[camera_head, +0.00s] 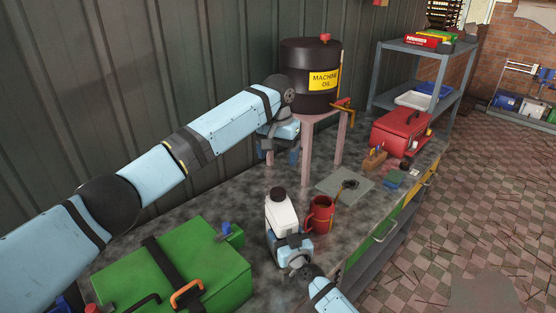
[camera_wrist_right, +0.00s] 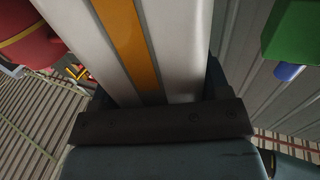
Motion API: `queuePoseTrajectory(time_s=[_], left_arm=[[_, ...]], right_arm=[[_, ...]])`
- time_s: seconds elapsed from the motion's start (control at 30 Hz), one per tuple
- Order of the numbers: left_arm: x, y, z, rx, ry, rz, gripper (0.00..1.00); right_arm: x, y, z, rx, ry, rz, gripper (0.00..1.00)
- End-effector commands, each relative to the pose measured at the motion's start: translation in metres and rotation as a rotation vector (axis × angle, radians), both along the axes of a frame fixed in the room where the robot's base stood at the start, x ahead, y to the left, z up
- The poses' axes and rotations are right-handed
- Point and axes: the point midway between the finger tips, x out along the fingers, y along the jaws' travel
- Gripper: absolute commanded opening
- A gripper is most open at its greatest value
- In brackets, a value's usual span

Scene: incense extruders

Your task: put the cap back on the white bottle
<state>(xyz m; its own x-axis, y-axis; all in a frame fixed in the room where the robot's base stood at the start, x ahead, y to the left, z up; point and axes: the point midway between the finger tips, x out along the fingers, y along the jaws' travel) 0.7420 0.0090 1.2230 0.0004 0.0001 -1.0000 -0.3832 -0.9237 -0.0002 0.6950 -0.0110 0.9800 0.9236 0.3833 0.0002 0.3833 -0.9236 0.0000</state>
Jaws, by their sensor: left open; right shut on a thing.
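The white bottle (camera_head: 282,217) stands on the bench in the head view, with a dark cap (camera_head: 278,194) at its top; how firmly the cap sits I cannot tell. My right gripper (camera_head: 289,240) is shut on the bottle's lower part. In the right wrist view the white bottle (camera_wrist_right: 175,45) with an orange stripe fills the space between the fingers. My left gripper (camera_head: 278,154) is open, pointing down, behind and above the bottle near the stool. No object shows between its fingers.
A red mug (camera_head: 320,214) stands just right of the bottle. A green case (camera_head: 180,270) is at the front left. A black oil drum (camera_head: 308,75) on a pink stand (camera_head: 307,150) is behind. A grey plate (camera_head: 345,187) and red toolbox (camera_head: 400,132) lie further right.

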Motion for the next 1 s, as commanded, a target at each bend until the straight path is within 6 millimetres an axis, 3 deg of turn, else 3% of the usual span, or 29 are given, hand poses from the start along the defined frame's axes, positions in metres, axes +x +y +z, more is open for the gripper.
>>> queuePoseTrajectory(time_s=[0.13, 0.17, 0.3, 0.67, 0.77, 1.0], left_arm=[[0.0, 0.0, 0.0, 0.0, 0.0, 0.0, 0.78], [0.0, 0.0, 0.0, 0.0, 0.0, 0.0, 0.78], [0.0, 0.0, 0.0, 0.0, 0.0, 0.0, 0.78], [0.0, 0.0, 0.002, 0.0, 0.0, 0.0, 0.78], [0.0, 0.0, 0.007, 0.0, 0.0, 0.0, 0.78], [0.0, 0.0, 0.017, 0.0, 0.0, 0.0, 0.78]], right_arm=[[0.0, 0.0, 0.0, 0.0, 0.0, 0.0, 0.04], [0.0, 0.0, 0.0, 0.0, 0.0, 0.0, 0.72], [0.0, 0.0, 0.0, 0.0, 0.0, 0.0, 0.99], [-0.006, -0.003, 0.0, 0.0, 0.002, 0.0, 0.99], [-0.019, -0.008, 0.0, 0.0, 0.003, -0.001, 0.99], [-0.069, -0.029, 0.0, 0.001, 0.003, -0.001, 0.99]])
